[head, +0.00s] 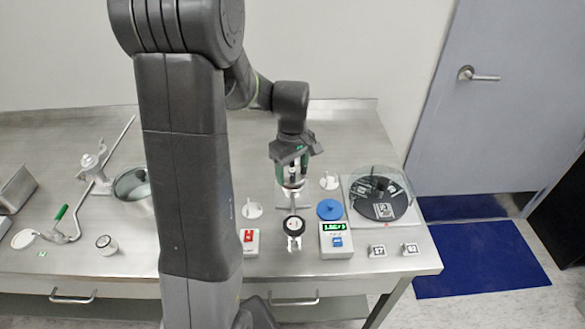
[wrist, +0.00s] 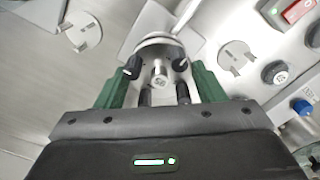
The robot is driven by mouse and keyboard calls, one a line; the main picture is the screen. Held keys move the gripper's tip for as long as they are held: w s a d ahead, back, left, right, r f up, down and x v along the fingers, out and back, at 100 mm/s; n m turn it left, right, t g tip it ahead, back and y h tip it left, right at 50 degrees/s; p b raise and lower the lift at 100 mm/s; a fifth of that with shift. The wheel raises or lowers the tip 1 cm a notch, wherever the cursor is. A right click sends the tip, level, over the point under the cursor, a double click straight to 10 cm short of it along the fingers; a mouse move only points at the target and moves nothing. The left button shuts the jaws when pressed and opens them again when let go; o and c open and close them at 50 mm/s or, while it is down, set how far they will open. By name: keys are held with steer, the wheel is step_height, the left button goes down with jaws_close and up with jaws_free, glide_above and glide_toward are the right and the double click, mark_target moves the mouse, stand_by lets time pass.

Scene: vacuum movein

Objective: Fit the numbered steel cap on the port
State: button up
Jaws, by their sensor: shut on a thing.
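My gripper (head: 292,184) points down over the steel bench, and its two green fingers also show in the wrist view (wrist: 156,68). It is shut on a small round steel cap (wrist: 160,76) with a dark mark on its face, too small to read. A pale round metal rim (wrist: 155,40) shows just past the fingertips, probably the port. The cap and rim overlap in the wrist view, so I cannot tell whether they touch. In the head view the gripper hides most of the cap and rim.
Pale slotted discs (head: 252,210) (head: 330,181) lie either side. A blue disc (head: 330,209), a red-switch box (head: 249,242), a display box (head: 337,241) and a black-ringed part (head: 294,226) stand in front. A clear-covered black disc (head: 380,203) is right; numbered tags (head: 377,251) lie near the edge.

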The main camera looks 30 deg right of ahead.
steer(key=shift+f+b, duration=0.3)
steer(key=shift+f, duration=0.1)
stand_by(0.5)
steer(key=o, duration=1.1)
step_height(320, 180, up, 14)
steer(key=shift+f, duration=0.1)
step_height(320, 180, down, 14)
steer(key=shift+r, duration=0.35)
stand_by(0.5)
steer(key=shift+f, duration=0.1)
